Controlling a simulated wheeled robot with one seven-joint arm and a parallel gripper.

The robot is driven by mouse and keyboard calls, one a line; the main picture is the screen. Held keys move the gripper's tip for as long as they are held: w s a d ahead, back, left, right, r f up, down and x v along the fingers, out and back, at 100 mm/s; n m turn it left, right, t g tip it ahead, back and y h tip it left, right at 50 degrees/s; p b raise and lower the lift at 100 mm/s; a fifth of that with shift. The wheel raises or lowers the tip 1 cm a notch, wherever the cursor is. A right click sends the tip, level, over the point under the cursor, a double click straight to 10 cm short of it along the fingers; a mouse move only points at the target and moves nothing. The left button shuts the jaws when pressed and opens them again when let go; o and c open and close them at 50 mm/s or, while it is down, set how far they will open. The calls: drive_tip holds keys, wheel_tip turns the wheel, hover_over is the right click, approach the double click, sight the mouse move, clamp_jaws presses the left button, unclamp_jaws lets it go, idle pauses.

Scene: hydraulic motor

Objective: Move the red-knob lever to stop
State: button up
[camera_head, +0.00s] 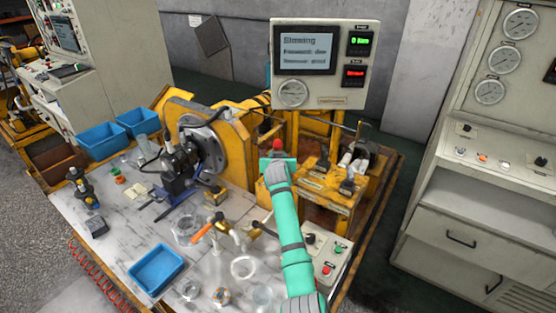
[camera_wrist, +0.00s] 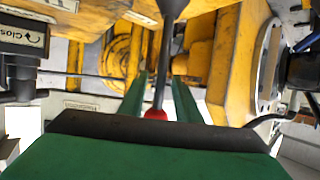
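The lever's red knob (camera_head: 277,144) stands beside the yellow machine in the head view. It also shows in the wrist view (camera_wrist: 155,114), low and close to my palm. The lever's dark shaft (camera_wrist: 163,55) runs up from the knob to the top edge of the wrist view. My gripper (camera_wrist: 160,77) is open, with one green finger on each side of the lever and visible gaps between. In the head view my green wrist (camera_head: 279,178) is just below the knob and hides the fingers' lower parts. I cannot read a stop mark.
A panel with a screen (camera_head: 304,51), a gauge and green and red readouts stands above the machine. A small button box (camera_head: 326,255) is right of my arm. Blue bins (camera_head: 155,270), glass parts and tools crowd the table at left. A "Close" label (camera_wrist: 22,36) shows at left in the wrist view.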

drive_tip(key=v, duration=1)
drive_tip(key=shift+s, duration=0.25)
